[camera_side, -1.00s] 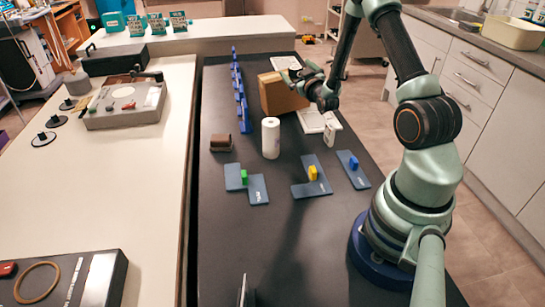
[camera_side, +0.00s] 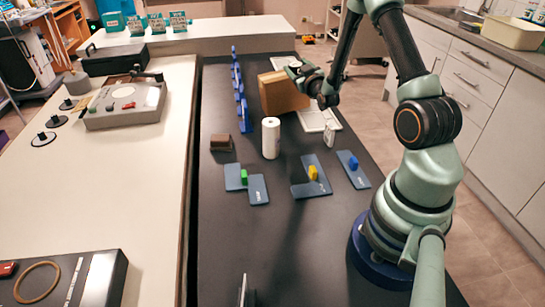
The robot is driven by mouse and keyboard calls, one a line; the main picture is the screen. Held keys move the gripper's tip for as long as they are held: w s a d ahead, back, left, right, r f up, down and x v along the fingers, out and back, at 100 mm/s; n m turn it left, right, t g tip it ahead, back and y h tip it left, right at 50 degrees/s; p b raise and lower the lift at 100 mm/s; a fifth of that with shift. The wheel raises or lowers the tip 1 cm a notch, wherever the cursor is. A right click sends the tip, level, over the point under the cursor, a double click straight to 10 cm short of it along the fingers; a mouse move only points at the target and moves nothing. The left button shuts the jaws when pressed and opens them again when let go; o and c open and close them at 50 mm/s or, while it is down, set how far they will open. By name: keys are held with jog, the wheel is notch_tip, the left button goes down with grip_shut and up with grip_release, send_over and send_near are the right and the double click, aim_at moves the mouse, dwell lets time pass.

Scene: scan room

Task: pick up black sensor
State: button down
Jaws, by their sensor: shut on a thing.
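My gripper (camera_side: 306,76) is at the far part of the dark table, beside and partly in front of the brown cardboard box. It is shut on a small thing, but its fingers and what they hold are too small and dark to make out. I cannot pick out the black sensor for certain; it may be hidden at the gripper.
A brown box (camera_side: 279,95), blue rack (camera_side: 240,95), white roll (camera_side: 270,138), small brown block (camera_side: 221,143) and upright white piece (camera_side: 329,135) stand on the dark table (camera_side: 225,240). Blue plates (camera_side: 258,190) with coloured pieces lie nearer. The near table is mostly clear.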

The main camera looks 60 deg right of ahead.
aim_at(290, 67)
jog(key=w+r, duration=0.2)
jog(key=r, duration=0.8)
jog(key=w+r, duration=0.2)
jog(key=r, duration=0.7)
jog(key=shift+m+t, duration=0.3)
notch_tip(290, 67, down, 19)
jog(key=shift+d, duration=0.1)
jog(key=shift+f, duration=0.4)
jog(key=shift+f, duration=0.15)
jog(key=shift+c, duration=0.5)
grip_release()
